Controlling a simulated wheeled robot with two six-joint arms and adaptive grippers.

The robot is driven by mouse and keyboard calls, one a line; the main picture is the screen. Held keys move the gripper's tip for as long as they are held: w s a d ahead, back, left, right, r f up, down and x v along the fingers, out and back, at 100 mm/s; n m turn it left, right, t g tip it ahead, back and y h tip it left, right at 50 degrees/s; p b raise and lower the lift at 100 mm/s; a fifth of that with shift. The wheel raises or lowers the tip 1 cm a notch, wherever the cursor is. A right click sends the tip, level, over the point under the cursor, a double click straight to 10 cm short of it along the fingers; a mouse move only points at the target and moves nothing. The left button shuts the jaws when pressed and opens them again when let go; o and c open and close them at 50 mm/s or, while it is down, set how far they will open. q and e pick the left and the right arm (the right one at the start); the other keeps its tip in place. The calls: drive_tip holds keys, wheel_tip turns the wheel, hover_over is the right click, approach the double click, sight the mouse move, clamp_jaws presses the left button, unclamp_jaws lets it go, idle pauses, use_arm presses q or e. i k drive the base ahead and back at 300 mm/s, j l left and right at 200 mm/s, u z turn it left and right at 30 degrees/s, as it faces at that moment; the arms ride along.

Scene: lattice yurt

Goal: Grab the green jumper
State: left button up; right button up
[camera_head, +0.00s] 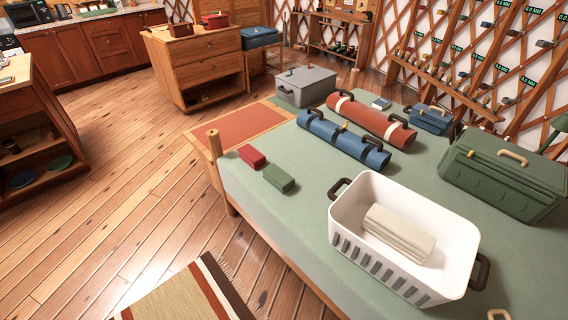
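A small green block-shaped bundle (279,179) lies on the pale green bed cover (300,215), near the bed's left edge. It may be the folded jumper, but it is too small to tell. A similar red bundle (251,156) lies just behind it, to the left. No other clear green garment shows. Neither of my grippers is in view.
A white basket (350,225) holding a folded cream cloth (399,232) stands on the bed. Blue (345,140) and rust-red (372,120) rolls lie behind it. A green case (505,172) is at right. Open wooden floor (130,200) lies left of the bed.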

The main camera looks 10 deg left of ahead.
sight(279, 179)
drive_tip(key=i+j+z, duration=0.3)
drive_tip(key=j, duration=0.8)
drive_tip(key=j+z, duration=0.35)
drive_tip(key=j, duration=0.8)
